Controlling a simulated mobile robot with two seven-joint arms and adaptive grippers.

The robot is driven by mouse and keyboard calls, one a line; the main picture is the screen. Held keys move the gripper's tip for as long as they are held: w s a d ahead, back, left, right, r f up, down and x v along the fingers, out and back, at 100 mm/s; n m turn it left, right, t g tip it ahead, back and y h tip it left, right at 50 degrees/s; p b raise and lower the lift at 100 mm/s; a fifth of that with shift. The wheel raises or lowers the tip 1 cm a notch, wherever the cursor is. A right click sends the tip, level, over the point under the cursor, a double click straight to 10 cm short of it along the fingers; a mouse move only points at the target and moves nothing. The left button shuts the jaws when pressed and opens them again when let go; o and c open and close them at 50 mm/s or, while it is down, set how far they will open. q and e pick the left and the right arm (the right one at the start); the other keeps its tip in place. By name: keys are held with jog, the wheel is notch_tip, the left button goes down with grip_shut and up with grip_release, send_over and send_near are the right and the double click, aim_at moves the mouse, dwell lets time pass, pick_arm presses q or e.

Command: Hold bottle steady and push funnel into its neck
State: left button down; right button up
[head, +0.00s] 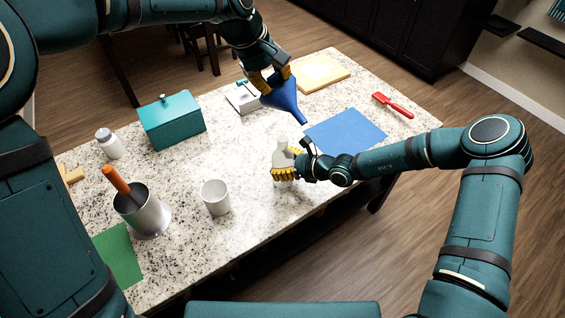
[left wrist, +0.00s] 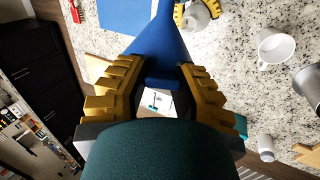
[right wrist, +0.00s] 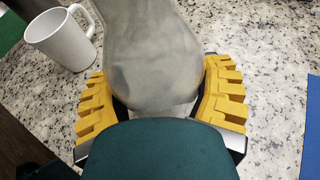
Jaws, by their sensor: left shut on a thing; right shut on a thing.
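A blue funnel (head: 284,95) is held in my left gripper (head: 268,82), spout pointing down and to the right. My left gripper is shut on the funnel's wide end, which also shows in the left wrist view (left wrist: 158,48). A pale translucent bottle (head: 281,155) stands upright on the counter. My right gripper (head: 284,173) is shut around its lower body; the bottle fills the middle of the right wrist view (right wrist: 152,60). The funnel is above the bottle, and its spout tip is apart from the neck, up and to the right of it in the head view.
The speckled counter (head: 245,215) also holds a white mug (head: 215,197), a metal pot (head: 148,213) with an orange-handled tool, a teal box (head: 172,122) and a white jar (head: 109,144). A blue mat (head: 345,132), red brush (head: 393,105) and wooden board (head: 318,72) lie around the bottle's far side.

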aim_at(267, 97)
pick_arm(q)
jog(key=shift+f, duration=0.1)
